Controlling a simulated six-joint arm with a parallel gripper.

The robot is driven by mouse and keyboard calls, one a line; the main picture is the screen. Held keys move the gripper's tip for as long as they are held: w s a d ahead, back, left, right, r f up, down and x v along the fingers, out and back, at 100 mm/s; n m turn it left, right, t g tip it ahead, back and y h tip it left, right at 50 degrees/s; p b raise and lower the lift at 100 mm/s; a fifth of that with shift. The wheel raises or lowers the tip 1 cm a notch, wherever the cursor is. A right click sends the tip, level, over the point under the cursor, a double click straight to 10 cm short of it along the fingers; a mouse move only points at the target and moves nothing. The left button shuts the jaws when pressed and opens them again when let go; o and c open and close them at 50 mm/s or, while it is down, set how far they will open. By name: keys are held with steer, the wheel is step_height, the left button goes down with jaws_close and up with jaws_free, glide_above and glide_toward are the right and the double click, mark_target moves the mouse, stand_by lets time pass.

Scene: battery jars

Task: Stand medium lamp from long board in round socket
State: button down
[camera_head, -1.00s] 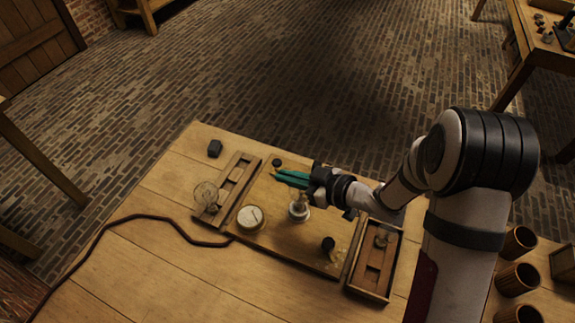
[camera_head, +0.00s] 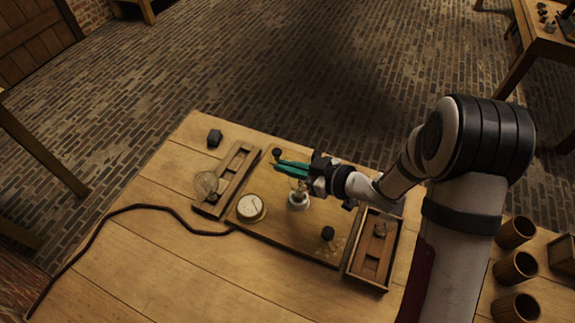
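The round socket (camera_head: 298,203) is a pale ring on the central board. A small, faint lamp-like shape (camera_head: 299,187) shows upright at it; whether it is seated is too small to tell. My gripper (camera_head: 277,166) has teal fingers pointing left, just above and behind this shape in the picture. The fingers overlap in view, so I cannot tell their gap or whether they touch glass. The long board (camera_head: 243,163) lies at the left, with recesses. A large clear glass bulb (camera_head: 206,184) is at its near end.
A wooden tray (camera_head: 366,283) with a small glass piece is at right.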

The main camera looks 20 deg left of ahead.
steer(key=shift+f, duration=0.6)
stand_by(0.3)
steer(key=c, duration=1.3)
jaws_free()
steer(key=shift+v, duration=5.5)
steer(key=shift+w+r, duration=0.1)
steer(key=shift+w, duration=0.05)
